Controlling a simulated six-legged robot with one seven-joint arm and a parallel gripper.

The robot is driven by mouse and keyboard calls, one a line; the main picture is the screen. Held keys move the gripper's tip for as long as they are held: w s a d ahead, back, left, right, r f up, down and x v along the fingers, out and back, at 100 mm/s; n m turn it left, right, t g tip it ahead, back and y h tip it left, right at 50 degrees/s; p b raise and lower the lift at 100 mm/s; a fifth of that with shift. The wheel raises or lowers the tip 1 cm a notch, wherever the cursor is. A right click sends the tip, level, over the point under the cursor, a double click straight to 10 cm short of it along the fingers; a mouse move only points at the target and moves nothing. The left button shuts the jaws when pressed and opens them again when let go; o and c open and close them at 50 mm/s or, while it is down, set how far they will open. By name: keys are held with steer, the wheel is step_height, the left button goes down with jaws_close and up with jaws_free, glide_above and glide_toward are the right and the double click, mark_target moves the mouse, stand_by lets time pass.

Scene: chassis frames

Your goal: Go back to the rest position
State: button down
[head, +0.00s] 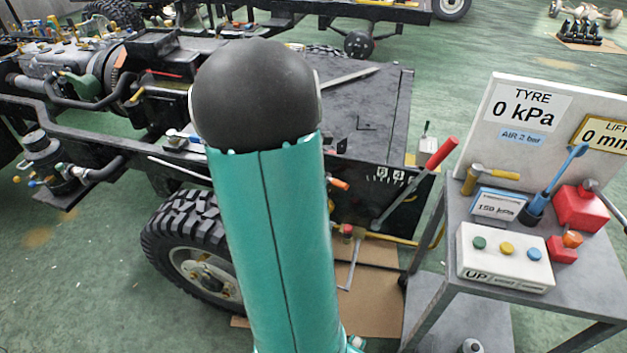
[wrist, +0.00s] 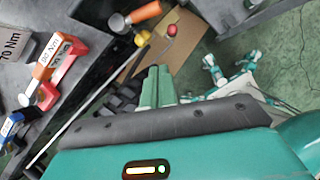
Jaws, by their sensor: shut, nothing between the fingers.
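My gripper (wrist: 158,86) shows in the wrist view as two teal fingers, side by side and shut, with nothing between them. It points over a piece of cardboard and a dark treaded tyre (wrist: 120,98). In the head view my teal arm with its black rounded joint rises through the middle and hides part of the chassis. The gripper itself does not show in the head view.
A black chassis (head: 375,110) with a wheel (head: 190,250) stands left and centre. A grey cart (head: 590,285) with a button box (head: 505,258) and gauge board (head: 540,120) stands right. In the wrist view, labelled orange tools (wrist: 50,55) lie left. Green floor is open at the lower left.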

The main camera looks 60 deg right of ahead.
stand_by(0.3)
steer(key=w+a+r+m+t, duration=0.25)
steer(key=w+a+r, duration=0.35)
steer(key=a, duration=0.4)
steer(key=w+a+r+m+t, duration=0.2)
steer(key=w+a+r+m, duration=0.25)
steer(key=a, duration=0.65)
steer(key=s+a+r+m+t+y, duration=0.1)
steer(key=s+a+r+m+y, duration=0.1)
steer(key=a, duration=1)
steer(key=s+a+r+m+t+y, duration=0.2)
steer(key=a+r+m, duration=0.2)
steer(key=a, duration=0.8)
steer(key=shift+r+y, duration=0.4)
steer(key=shift+r, duration=0.35)
steer(key=shift+s+d+m, duration=0.1)
steer(key=shift+m, duration=0.2)
